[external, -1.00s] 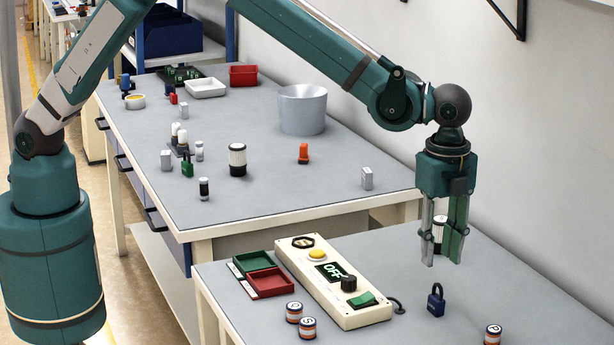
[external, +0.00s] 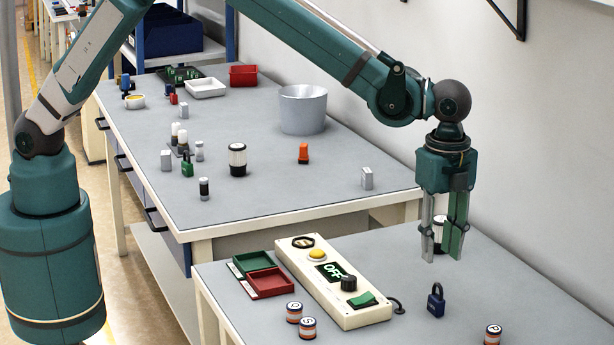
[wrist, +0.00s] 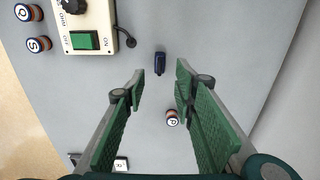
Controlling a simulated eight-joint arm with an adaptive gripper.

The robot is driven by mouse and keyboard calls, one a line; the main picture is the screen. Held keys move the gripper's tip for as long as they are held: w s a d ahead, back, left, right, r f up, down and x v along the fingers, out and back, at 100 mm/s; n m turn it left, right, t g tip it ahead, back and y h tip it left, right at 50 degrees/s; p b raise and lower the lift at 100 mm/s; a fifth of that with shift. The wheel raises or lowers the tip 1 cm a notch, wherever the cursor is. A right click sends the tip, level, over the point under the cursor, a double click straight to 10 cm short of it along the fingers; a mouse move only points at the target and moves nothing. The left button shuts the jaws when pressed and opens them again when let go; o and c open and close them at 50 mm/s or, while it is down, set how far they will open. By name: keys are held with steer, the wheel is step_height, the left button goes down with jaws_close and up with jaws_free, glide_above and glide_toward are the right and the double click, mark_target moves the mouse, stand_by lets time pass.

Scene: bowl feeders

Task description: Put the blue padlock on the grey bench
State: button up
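The blue padlock (external: 436,300) stands upright on the near grey bench (external: 540,290), right of the control box. In the wrist view the padlock (wrist: 160,63) lies ahead of the fingers, near the middle line between them. My gripper (external: 441,254) is above and a little behind the padlock, fingers pointing down, apart from it. In the wrist view my gripper (wrist: 157,88) has its green fingers spread wide with nothing held between them.
A control box (external: 335,280) reading OFF, with a cable, stands left of the padlock. Green and red trays (external: 268,284) and several striped cans (external: 493,335) are nearby. The far bench (external: 270,190) holds a grey bowl (external: 303,110).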

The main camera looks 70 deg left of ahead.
steer(key=s+a+r+n+t, duration=0.1)
steer(key=s+a+r+n, duration=0.15)
steer(key=a+r, duration=0.65)
steer(key=s+a+r+n+t+h, duration=0.1)
steer(key=s+a+r+n, duration=0.15)
steer(key=a+r, duration=0.75)
steer(key=s+a+r+n+t, duration=0.1)
steer(key=a+r+n, duration=0.2)
steer(key=a, duration=1.2)
steer(key=s+a+f+n+t+y, duration=0.1)
steer(key=s+a+n+t, duration=0.3)
steer(key=s+a, duration=2.1)
steer(key=a+n, duration=0.2)
steer(key=n, duration=0.4)
steer(key=shift+s+f, duration=0.35)
steer(key=shift+s, duration=0.05)
